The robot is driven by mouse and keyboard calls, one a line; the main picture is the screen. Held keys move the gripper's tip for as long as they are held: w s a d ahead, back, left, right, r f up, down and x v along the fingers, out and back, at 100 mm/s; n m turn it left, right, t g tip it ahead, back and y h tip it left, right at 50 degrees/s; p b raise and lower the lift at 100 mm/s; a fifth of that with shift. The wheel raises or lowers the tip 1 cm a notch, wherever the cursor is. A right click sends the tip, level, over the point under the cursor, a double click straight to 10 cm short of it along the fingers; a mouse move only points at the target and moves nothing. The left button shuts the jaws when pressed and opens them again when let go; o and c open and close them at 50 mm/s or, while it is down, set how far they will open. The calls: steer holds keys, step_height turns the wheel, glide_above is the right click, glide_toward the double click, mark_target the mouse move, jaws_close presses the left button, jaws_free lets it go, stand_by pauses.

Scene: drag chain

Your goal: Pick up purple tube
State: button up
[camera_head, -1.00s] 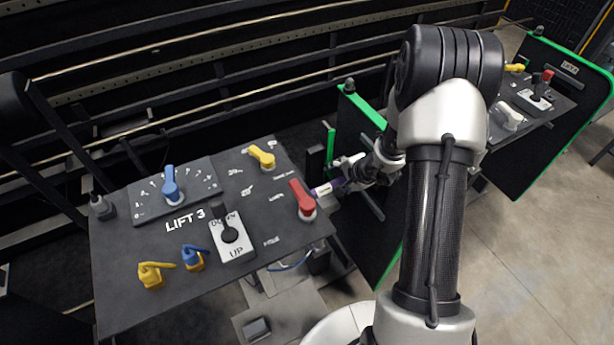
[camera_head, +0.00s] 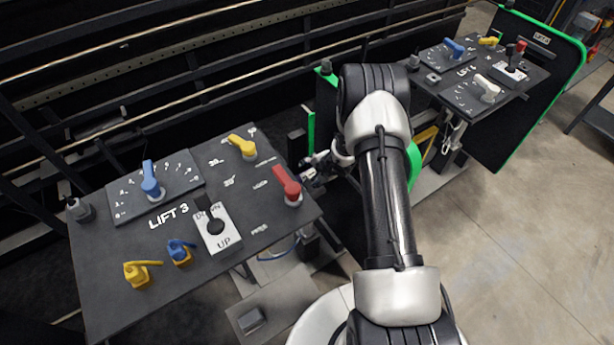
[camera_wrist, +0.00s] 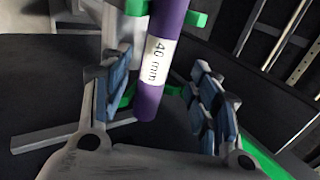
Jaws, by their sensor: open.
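The purple tube (camera_wrist: 150,95) shows in the wrist view, with a white label reading "40 mm". It runs from the top edge down to an end between my gripper's fingers. My gripper (camera_wrist: 160,95) is open, with blue finger pads on the left and right of the tube. A gap shows on each side of the tube, the wider one on the right. In the head view my gripper (camera_head: 312,170) is small, just beyond the panel's right edge near the red lever. I cannot make out the tube in the head view.
The Lift 3 panel (camera_head: 130,235) carries a red lever (camera_head: 286,184), a yellow lever (camera_head: 242,146) and other switches, close left of my gripper. A second control panel (camera_head: 480,85) stands at the right. Green parts (camera_wrist: 136,8) lie around the tube. Dark rails run behind.

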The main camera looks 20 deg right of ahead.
mark_target(309, 175)
steer(key=x, duration=0.4)
steer(key=shift+f+b, duration=0.3)
steer(key=shift+f, duration=0.1)
jaws_close()
stand_by(0.4)
